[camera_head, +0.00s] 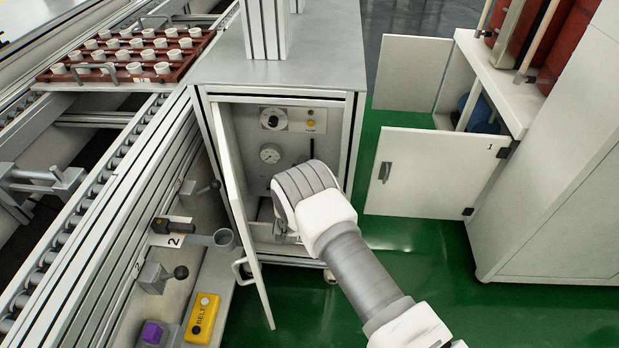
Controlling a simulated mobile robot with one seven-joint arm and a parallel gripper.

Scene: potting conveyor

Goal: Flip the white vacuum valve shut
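The control cabinet (355,130) stands open, its white door (238,210) swung out toward me. Inside, a dial switch (273,119) sits at the top and a round gauge (270,154) below it. A thin black upright lever (311,148) shows right of the gauge. I cannot make out a white vacuum valve; the lower right of the interior is behind my arm. My gripper (284,232) reaches into the lower part of the opening. My wrist hides most of its fingers, so I cannot tell whether they are open or touching anything.
A roller conveyor (100,180) runs along the left, with a red tray (75,72) of white pots. A yellow belt box (202,318) and black-knobbed levers (181,272) sit left of the door. An open white cupboard (435,178) stands right; green floor lies between.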

